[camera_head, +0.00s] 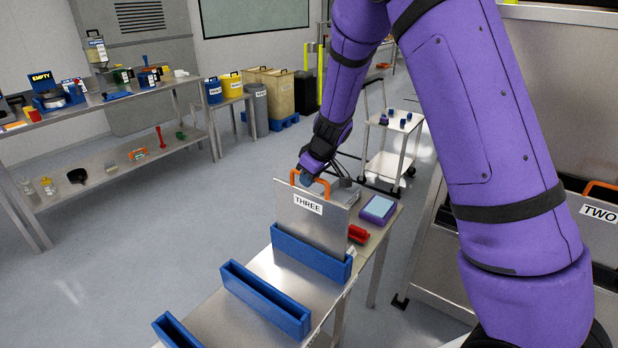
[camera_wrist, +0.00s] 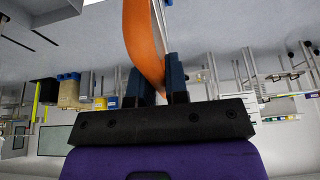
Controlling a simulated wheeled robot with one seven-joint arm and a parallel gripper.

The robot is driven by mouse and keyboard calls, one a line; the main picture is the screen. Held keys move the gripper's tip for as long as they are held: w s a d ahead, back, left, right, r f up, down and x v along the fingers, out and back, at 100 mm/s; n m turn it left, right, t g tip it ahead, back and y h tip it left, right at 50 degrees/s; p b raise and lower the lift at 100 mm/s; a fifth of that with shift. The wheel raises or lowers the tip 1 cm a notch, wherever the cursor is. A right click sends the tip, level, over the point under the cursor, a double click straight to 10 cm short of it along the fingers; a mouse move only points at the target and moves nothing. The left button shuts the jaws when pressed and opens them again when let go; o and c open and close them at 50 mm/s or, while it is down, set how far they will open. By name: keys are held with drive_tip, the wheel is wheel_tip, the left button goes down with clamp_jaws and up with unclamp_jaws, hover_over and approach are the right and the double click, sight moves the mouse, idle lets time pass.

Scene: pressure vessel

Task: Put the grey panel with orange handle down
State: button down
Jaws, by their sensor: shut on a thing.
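The grey panel (camera_head: 311,223) with the label "THREE" stands upright in the head view, its lower edge at the farthest blue slotted holder (camera_head: 310,256). Whether it rests on the slot bottom is hidden. Its orange handle (camera_head: 310,182) is at the top and also shows large in the wrist view (camera_wrist: 143,40). My gripper (camera_head: 312,182) is at the handle from above. In the wrist view its two dark fingers (camera_wrist: 157,85) are shut on the orange handle.
Two more blue holders, a middle one (camera_head: 265,298) and a nearer one (camera_head: 176,332), are empty on the metal table. A purple tray (camera_head: 378,209) and a red object (camera_head: 358,234) lie near the panel. Another panel labelled "TWO" (camera_head: 597,214) stands at the right.

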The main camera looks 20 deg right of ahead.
drive_tip(key=c, duration=1.1)
unclamp_jaws()
drive_tip(key=shift+f, duration=0.1)
drive_tip(key=shift+r, duration=0.5)
drive_tip(key=v, duration=1)
drive_tip(key=shift+f, duration=0.1)
drive_tip(key=s+d+r+m, duration=0.2)
drive_tip(key=s+r+m, duration=0.1)
drive_tip(key=s+r, duration=1.25)
drive_tip(key=s+d+m+h, duration=0.1)
drive_tip(key=s, duration=0.5)
drive_tip(key=s+m+t, duration=0.1)
drive_tip(key=s, duration=0.5)
drive_tip(key=s+d+m+h, duration=0.1)
drive_tip(key=s+m, duration=0.1)
drive_tip(key=s, duration=0.5)
drive_tip(key=shift+d+r+t+h, duration=0.1)
drive_tip(key=shift+d+t+h, duration=0.2)
drive_tip(key=shift+d, duration=0.05)
